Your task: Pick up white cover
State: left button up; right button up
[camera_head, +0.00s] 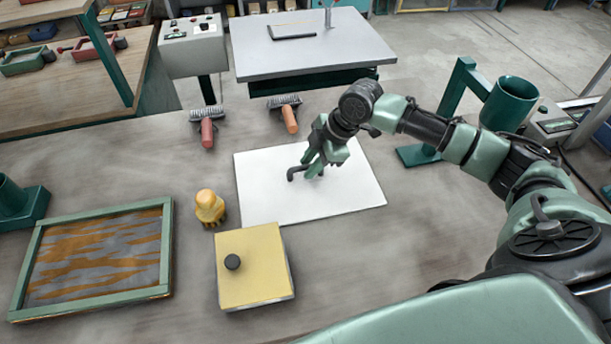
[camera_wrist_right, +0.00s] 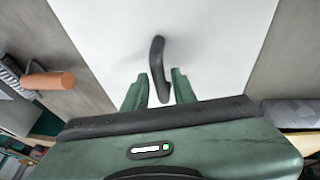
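The white cover (camera_head: 270,195) is a flat white sheet lying on the grey work table, with a dark curved handle (camera_head: 292,173) near its middle. In the right wrist view the white cover (camera_wrist_right: 215,40) fills the centre, and its handle (camera_wrist_right: 157,65) stands out. My right gripper (camera_head: 313,168) is low over the cover at the handle. In the wrist view the right gripper (camera_wrist_right: 159,88) is open, with the handle's near end between its two green fingers and gaps on both sides. My left gripper is in neither view.
A yellow-topped box (camera_head: 258,270) and a small yellow object (camera_head: 209,207) sit close to the cover's left side. A green frame (camera_head: 168,250) lies at left. Red-handled (camera_head: 207,132) and orange-handled (camera_head: 289,119) brushes lie behind. A green cylinder (camera_head: 508,103) stands at right.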

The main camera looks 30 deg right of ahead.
grip_shut()
jog(key=shift+r, duration=0.1)
dwell(1.1)
